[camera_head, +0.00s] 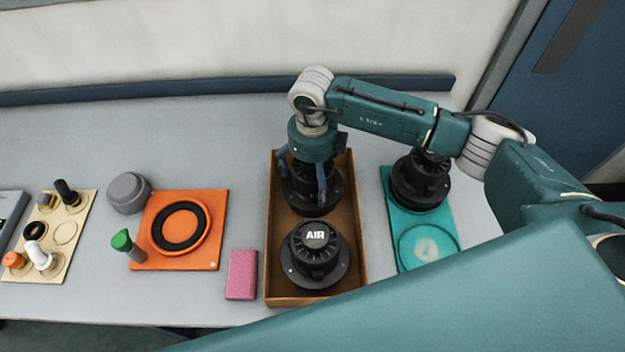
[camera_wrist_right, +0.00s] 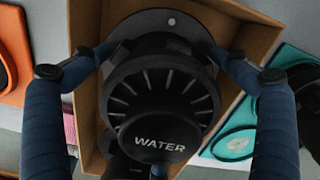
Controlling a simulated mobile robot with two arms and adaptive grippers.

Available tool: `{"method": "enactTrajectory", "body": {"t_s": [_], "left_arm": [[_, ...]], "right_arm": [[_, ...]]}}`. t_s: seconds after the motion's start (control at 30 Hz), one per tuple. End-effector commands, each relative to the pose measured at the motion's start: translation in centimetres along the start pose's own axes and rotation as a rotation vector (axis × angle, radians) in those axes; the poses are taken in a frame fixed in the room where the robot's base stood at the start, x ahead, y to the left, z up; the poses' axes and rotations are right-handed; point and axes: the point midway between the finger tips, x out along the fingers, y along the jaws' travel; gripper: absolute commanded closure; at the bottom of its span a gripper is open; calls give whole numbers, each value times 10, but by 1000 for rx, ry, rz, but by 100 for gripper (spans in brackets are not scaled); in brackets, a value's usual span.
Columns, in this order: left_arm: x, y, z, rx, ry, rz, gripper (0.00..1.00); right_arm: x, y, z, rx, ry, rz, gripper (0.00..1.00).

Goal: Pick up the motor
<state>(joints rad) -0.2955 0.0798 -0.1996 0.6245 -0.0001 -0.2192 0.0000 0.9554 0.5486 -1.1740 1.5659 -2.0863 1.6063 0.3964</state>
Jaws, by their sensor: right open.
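Three black finned motors are in view. One, marked WATER (camera_wrist_right: 160,105), sits in the far half of a brown open box and shows partly under my gripper in the head view (camera_head: 308,203). A second, marked AIR (camera_head: 316,256), sits in the near half of the same box (camera_head: 359,250). A third black motor (camera_head: 420,183) stands on the far part of a teal tray. My right gripper (camera_head: 304,180) points down over the WATER motor. Its open fingers are on either side of that motor in the wrist view (camera_wrist_right: 160,58); contact is unclear. My left gripper is out of view.
The teal tray (camera_head: 452,215) has an empty round recess at its near end. Left of the box are a pink block (camera_head: 242,275), an orange plate with a black ring (camera_head: 215,215), a green-capped item (camera_head: 127,244), a grey round part (camera_head: 128,192) and a beige fittings board (camera_head: 72,240).

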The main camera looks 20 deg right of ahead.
Motion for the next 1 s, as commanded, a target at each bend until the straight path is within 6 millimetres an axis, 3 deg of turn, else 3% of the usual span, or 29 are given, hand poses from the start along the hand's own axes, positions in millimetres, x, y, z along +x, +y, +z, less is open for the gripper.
{"method": "enactTrajectory", "body": {"t_s": [0.03, 0.07, 0.43, 0.77, 1.0], "left_arm": [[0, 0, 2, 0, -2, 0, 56], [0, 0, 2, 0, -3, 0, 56], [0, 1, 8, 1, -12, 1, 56], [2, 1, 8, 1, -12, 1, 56], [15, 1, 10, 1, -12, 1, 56]], "right_arm": [[0, 0, 0, 0, 0, 0, 3], [0, 0, 0, 0, 0, 0, 9], [0, 0, 0, 1, 0, 0, 82], [-7, -1, 3, 1, -7, -1, 83], [-39, -1, 4, 0, -12, -2, 83]]}}
